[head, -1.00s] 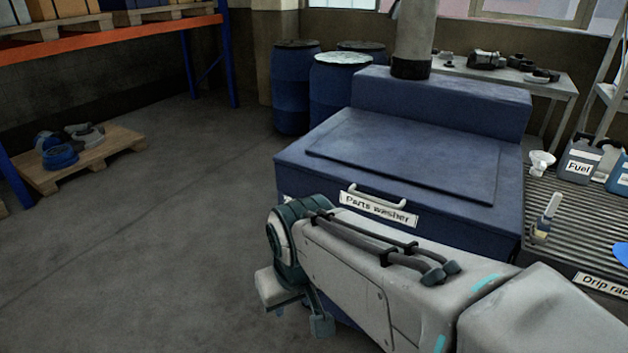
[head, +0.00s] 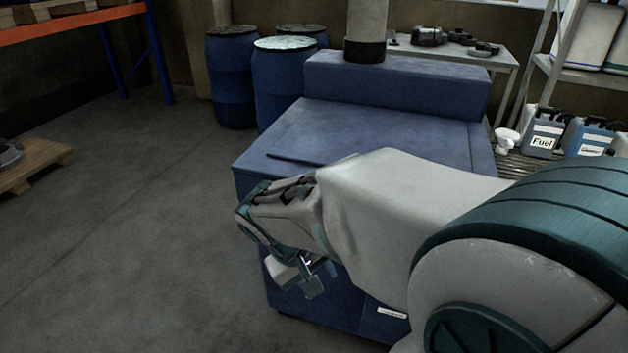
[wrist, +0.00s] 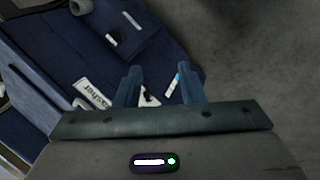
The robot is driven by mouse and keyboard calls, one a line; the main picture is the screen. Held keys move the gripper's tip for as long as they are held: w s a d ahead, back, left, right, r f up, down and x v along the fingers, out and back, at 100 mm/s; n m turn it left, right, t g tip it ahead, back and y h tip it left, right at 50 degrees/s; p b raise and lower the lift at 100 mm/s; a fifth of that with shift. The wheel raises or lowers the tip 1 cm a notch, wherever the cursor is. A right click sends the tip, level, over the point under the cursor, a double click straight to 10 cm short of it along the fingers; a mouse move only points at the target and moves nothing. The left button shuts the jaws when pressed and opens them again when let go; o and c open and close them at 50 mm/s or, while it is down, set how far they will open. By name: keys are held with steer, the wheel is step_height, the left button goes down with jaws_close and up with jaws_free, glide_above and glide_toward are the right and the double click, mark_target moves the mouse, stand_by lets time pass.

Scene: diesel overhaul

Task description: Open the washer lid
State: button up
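The blue parts washer (head: 400,82) stands in the middle of the head view. Its flat lid (head: 385,125) lies shut on top. My arm hides the lid's front right part, the front handle and most of the front face. My gripper (head: 312,278) is low in front of the washer's front face, below the lid's front edge. In the wrist view my gripper (wrist: 158,70) shows two fingers spread apart with no held object visible between them. The washer's white name label (wrist: 95,93) shows left of the fingers, with the blue body (wrist: 60,55) behind.
Blue drums (head: 283,80) stand behind the washer to the left. The drip rack (head: 520,168) with a fuel jug (head: 543,133) is at the right. A bench (head: 490,58) with parts is behind. A wooden pallet (head: 40,160) lies far left. The floor (head: 150,220) between is clear.

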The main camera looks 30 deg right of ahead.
steer(key=w+d+f+n+h, duration=0.1)
steer(key=w+d+f+h, duration=0.1)
steer(key=w+d+h, duration=0.6)
steer(key=w+d+f+n+t+h+b, duration=0.1)
steer(key=w+d+f+n+t+h, duration=0.15)
steer(key=w+n+t, duration=0.35)
steer(key=w+d, duration=0.1)
steer(key=d, duration=0.3)
steer(key=w+d+f+m+p, duration=0.1)
steer(key=w+d, duration=0.1)
steer(key=d, duration=0.2)
steer(key=w+d+f+m+p, duration=0.1)
steer(key=w+d, duration=0.1)
steer(key=d, duration=0.2)
steer(key=shift+d+g, duration=0.15)
steer(key=shift+g, duration=0.25)
jaws_close()
